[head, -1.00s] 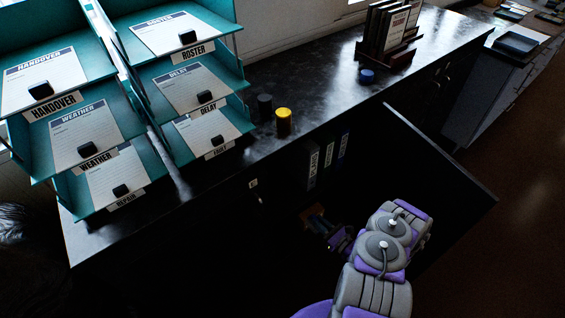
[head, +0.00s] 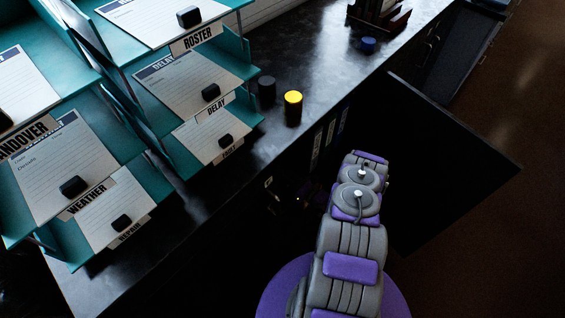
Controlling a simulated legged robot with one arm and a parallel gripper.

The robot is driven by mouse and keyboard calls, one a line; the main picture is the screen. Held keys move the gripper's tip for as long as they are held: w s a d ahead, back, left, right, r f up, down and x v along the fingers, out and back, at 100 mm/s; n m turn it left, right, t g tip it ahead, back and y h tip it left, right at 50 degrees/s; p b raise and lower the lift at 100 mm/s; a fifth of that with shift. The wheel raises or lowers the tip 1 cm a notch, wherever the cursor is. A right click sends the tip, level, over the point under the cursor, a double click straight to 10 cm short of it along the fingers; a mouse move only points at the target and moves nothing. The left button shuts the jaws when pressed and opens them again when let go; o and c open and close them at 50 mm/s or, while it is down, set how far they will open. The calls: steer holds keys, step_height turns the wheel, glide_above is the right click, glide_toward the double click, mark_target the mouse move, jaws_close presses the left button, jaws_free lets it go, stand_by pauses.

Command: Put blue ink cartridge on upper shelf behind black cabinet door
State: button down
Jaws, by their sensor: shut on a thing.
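A short blue cylinder (head: 368,46), the only blue cartridge-like thing I can make out, stands on the dark countertop. The black cabinet door (head: 450,165) stands swung open at the right. My arm reaches into the dark cabinet under the counter, left of the door. My gripper (head: 304,198) is only dimly visible there, mostly in shadow and partly behind my arm. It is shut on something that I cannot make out. The shelves inside are too dark to tell apart.
A yellow-topped cylinder (head: 293,108) and a black cylinder (head: 266,92) stand on the countertop (head: 315,55). Several binders (head: 317,150) stand upright inside the cabinet. Teal paper trays (head: 150,175) fill the left. A dark rack (head: 380,14) stands at the back.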

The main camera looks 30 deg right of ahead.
steer(key=w, duration=0.2)
steer(key=w+b, duration=0.1)
steer(key=w, duration=0.3)
steer(key=shift+w+d+f, duration=0.1)
steer(key=shift+f, duration=0.15)
steer(key=w+d, duration=0.2)
steer(key=d+b, duration=0.1)
steer(key=shift+w+f, duration=0.25)
steer(key=shift+w, duration=0.15)
steer(key=shift+w+a+f, duration=0.15)
steer(key=shift+w, duration=0.15)
steer(key=a+f+b, duration=0.1)
steer(key=f+b, duration=0.1)
steer(key=f, duration=0.1)
steer(key=shift+s+a, duration=0.1)
steer(key=shift+a, duration=0.25)
steer(key=shift+d, duration=0.25)
steer(key=c, duration=1.1)
jaws_free()
steer(key=shift+d, duration=0.55)
steer(key=shift+c, duration=0.2)
steer(key=shift+o, duration=0.2)
steer(key=shift+a, duration=0.55)
steer(key=shift+s, duration=0.1)
steer(key=p+v, duration=0.1)
steer(key=v, duration=1)
steer(key=shift+s+d, duration=0.2)
steer(key=shift+s, duration=0.15)
steer(key=shift+d, duration=0.15)
steer(key=shift+d, duration=0.1)
